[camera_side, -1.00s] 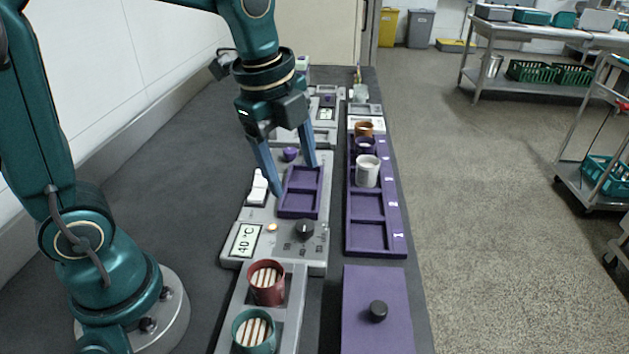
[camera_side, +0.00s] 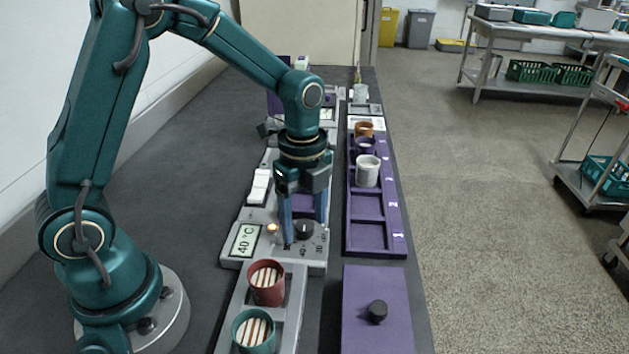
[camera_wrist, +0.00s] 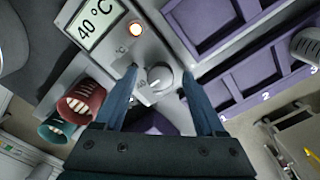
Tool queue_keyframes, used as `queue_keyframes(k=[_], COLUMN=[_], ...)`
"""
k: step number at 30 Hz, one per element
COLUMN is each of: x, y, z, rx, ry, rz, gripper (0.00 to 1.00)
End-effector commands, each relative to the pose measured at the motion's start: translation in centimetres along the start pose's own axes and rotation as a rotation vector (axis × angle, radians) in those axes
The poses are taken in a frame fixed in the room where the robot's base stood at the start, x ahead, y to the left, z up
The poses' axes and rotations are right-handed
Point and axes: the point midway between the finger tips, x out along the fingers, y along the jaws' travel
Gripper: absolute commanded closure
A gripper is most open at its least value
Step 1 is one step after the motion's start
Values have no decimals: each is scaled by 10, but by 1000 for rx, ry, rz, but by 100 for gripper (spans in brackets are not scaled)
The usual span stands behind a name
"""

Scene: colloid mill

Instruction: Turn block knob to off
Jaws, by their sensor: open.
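The block knob in the side view is a dark round dial (camera_side: 304,230) on the grey heater unit's front panel, with number marks around it. In the wrist view the gripper (camera_wrist: 160,78) also straddles the knob, with gaps visible between fingers and knob. Contact cannot be told. The display (camera_side: 245,240) reads 40 °C, and an orange light (camera_side: 271,228) glows beside it.
A red cup (camera_side: 267,283) and a green cup (camera_side: 254,331) with striped tops stand in a grey tray in front. A purple rack (camera_side: 377,247) with several cups lies right. A purple lid with a black knob (camera_side: 377,312) is at front right. A white switch (camera_side: 259,187) sits left.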

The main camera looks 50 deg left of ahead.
Motion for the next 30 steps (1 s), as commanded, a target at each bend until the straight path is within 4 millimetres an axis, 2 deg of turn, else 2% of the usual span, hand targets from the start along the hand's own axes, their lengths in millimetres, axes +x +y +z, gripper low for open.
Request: queue_keyframes(k=[5,11,22,30], x=[0,0,0,0], y=[0,0,0,0], z=[0,0,0,0], rx=[0,0,-46,-216], ry=[0,0,0,0], rz=[0,0,1,1], gripper=[28,100,100,100])
